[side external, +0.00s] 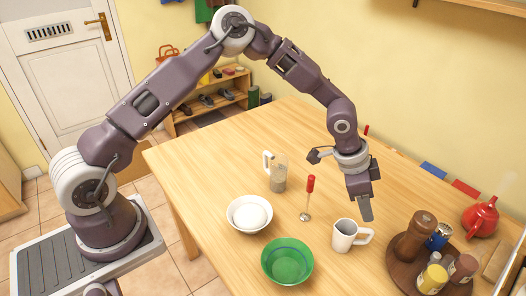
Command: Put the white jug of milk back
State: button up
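A white jug (344,236) with a handle on its right stands upright on the wooden table, near the front right. Its inside is partly visible, but I cannot tell whether it holds milk. My gripper (365,209) points down just above and to the right of the jug, apart from it as far as this view shows. Its fingers overlap in this view, so I cannot tell whether they are open or shut. I see nothing held in it.
A clear jug with a white handle (279,179), a red-handled tool (310,186), a white bowl (236,224) and a green bowl (270,262) stand left of the white jug. A round tray (397,279) with a brown mill and jars, and a red teapot (481,217), stand right. The table's back left is clear.

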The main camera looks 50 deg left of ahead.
jog(key=s+a+r+n+t+y, duration=0.1)
jog(key=s+a+r+y, duration=0.1)
jog(key=s+a+r, duration=0.55)
jog(key=s+a+r+n+y, duration=0.2)
jog(key=s+a+r, duration=0.25)
jog(key=r, duration=0.55)
jog(key=s+a+r+n, duration=0.2)
jog(key=s+n, duration=0.1)
jog(key=s, duration=0.7)
jog(key=s+a+r+n+t, duration=0.1)
jog(key=s+a+r+n, duration=0.2)
jog(key=s, duration=0.8)
jog(key=shift+s+r+h, duration=0.2)
jog(key=shift+r+h, duration=0.05)
jog(key=shift+h, duration=0.15)
